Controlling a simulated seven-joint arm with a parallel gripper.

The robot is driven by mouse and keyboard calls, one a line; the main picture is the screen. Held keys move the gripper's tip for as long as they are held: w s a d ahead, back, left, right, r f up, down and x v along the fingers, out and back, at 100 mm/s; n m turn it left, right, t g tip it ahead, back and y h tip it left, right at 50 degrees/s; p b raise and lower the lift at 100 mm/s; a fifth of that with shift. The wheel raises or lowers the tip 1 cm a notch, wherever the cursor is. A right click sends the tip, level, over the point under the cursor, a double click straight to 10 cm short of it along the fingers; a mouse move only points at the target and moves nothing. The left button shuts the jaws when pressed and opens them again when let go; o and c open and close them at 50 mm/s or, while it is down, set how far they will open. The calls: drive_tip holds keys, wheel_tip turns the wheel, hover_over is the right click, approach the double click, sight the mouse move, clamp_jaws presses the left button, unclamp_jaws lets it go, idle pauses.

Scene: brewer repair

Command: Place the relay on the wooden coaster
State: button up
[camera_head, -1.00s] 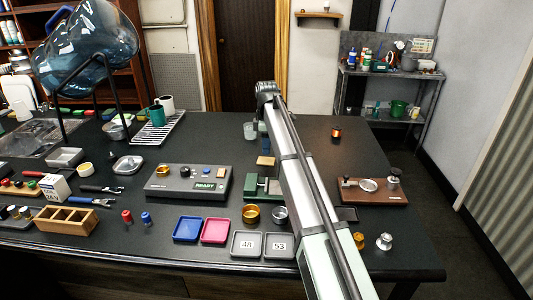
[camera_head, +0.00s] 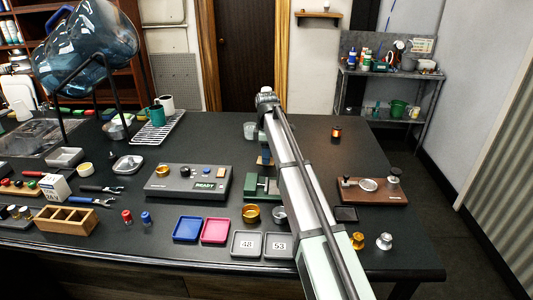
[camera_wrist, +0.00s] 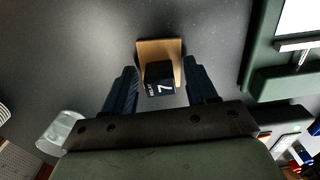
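The relay, a small dark block marked 7 (camera_wrist: 160,79), shows in the wrist view over the near part of the square tan wooden coaster (camera_wrist: 160,48). It appears to stand on the coaster, though their contact is hidden. My gripper (camera_wrist: 161,72) is open, with a dark blue finger on each side of the relay and a gap at both sides. In the head view the coaster (camera_head: 264,161) shows beside my arm, with a finger over it. The relay cannot be made out there.
A green fixture (camera_head: 256,186) stands just in front of the coaster, and a clear cup (camera_head: 250,131) stands behind it. A grey READY console (camera_head: 188,183) is to the left. A wooden board with metal parts (camera_head: 374,190) lies to the right. The back right table is mostly free.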

drive_tip(key=shift+o, duration=0.2)
wheel_tip(320, 180, up, 12)
drive_tip(key=shift+r, duration=0.15)
idle(0.5)
